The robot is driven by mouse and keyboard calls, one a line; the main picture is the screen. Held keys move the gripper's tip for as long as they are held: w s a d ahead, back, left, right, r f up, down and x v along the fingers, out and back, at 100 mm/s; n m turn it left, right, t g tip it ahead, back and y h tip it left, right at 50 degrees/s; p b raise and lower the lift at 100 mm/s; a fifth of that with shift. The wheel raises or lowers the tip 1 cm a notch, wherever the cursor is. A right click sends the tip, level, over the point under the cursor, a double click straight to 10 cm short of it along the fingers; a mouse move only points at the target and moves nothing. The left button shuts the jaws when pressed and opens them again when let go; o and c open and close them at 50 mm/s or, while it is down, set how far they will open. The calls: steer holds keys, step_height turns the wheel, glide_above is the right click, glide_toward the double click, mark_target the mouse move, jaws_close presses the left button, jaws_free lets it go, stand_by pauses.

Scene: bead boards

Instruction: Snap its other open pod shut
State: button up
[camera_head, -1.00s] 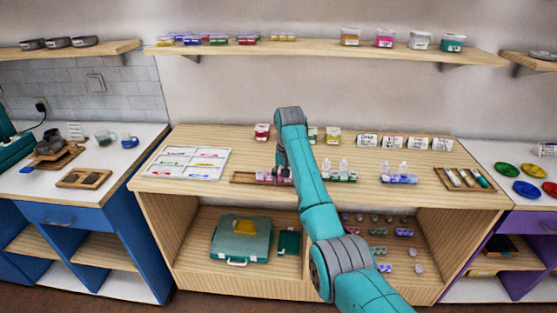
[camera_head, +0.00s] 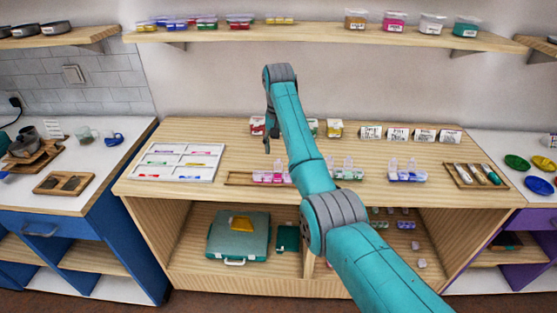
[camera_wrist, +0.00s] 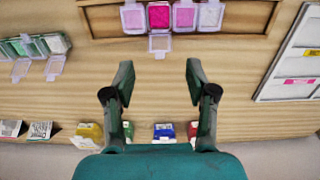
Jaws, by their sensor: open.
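A pink pod strip (camera_head: 270,177) sits in a wooden tray (camera_head: 232,179) on the table. In the wrist view, its row of pink and magenta pods (camera_wrist: 184,15) shows at the top edge, partly cut off. One clear lid (camera_wrist: 159,44) hangs open from the second pod from the left; the other visible pods look covered. My gripper (camera_wrist: 157,85) is open and empty, its fingers wide apart, above the table and short of the strip in the wrist view. In the head view the gripper (camera_head: 267,145) is above and behind the strip; my arm hides the tray's right part.
A green and white pod strip (camera_wrist: 38,46) with raised lids lies beside the tray; a blue one (camera_head: 407,175) is farther right. A white board (camera_head: 180,162) lies left. Small containers (camera_head: 334,128) and label cards (camera_head: 397,134) line the back.

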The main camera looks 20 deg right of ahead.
mark_target(278, 160)
steer(key=shift+f, duration=2.95)
jaws_close()
